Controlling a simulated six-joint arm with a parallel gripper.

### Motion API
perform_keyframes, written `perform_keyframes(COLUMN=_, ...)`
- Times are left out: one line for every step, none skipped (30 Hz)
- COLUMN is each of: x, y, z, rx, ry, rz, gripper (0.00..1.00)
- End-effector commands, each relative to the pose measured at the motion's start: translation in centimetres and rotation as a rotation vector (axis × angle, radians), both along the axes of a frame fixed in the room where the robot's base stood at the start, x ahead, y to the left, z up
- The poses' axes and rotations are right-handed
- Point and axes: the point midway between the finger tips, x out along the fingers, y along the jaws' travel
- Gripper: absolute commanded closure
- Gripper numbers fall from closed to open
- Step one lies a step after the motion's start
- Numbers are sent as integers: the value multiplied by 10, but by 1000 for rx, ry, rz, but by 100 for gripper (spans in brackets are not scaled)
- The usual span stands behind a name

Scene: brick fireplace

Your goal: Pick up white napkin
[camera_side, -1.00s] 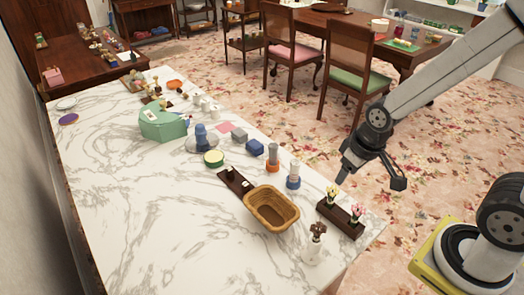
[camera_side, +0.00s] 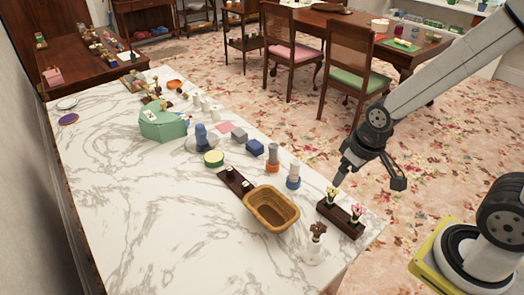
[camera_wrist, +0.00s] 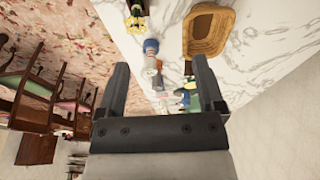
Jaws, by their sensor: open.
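My gripper (camera_side: 368,178) is open and empty, in the air off the right edge of the marble counter (camera_side: 120,215). In the wrist view its two fingers (camera_wrist: 160,64) stand wide apart, with nothing held between them. I cannot pick out a white napkin for certain. Several small white items (camera_side: 205,104) stand near the counter's far right edge, too small to name. A flat pink square (camera_side: 225,127) lies nearer. A white-and-blue cylinder (camera_side: 293,176) stands left of my gripper.
A wicker basket (camera_side: 272,212), a dark flower planter (camera_side: 340,216) and a white vase (camera_side: 314,247) stand near the counter's near right end. A green box (camera_side: 162,125) and several blocks stand farther back. The counter's left side is mostly clear. Chairs (camera_side: 357,75) stand beyond.

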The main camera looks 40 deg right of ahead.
Motion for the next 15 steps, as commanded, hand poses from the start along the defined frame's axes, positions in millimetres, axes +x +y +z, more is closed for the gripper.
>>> perform_keyframes(x=0, y=0, z=0, rx=0, ry=0, rz=0, gripper=13)
perform_keyframes(x=0, y=0, z=0, rx=0, ry=0, rz=0, gripper=13)
perform_keyframes(x=0, y=0, z=0, rx=0, ry=0, rz=0, gripper=13)
perform_keyframes(x=0, y=0, z=0, rx=0, ry=0, rz=0, gripper=13)
perform_keyframes(x=0, y=0, z=0, rx=0, ry=0, rz=0, gripper=13)
perform_keyframes(x=1, y=0, z=0, rx=0, ry=0, rz=-2, gripper=13)
perform_keyframes(x=1, y=0, z=0, rx=1, ry=1, rz=-5, gripper=13)
perform_keyframes(x=2, y=0, z=0, rx=2, ry=1, rz=-10, gripper=13)
perform_keyframes(x=4, y=0, z=0, rx=4, ry=3, rz=-18, gripper=13)
perform_keyframes(x=6, y=-1, z=0, rx=7, ry=5, rz=-28, gripper=13)
perform_keyframes(x=8, y=-1, z=-1, rx=9, ry=7, rz=-41, gripper=13)
perform_keyframes(x=12, y=-1, z=-1, rx=13, ry=11, rz=-61, gripper=13)
perform_keyframes(x=15, y=-2, z=-1, rx=17, ry=14, rz=-80, gripper=13)
perform_keyframes(x=19, y=-2, z=-2, rx=22, ry=18, rz=-102, gripper=13)
perform_keyframes(x=25, y=-3, z=-2, rx=28, ry=24, rz=-135, gripper=13)
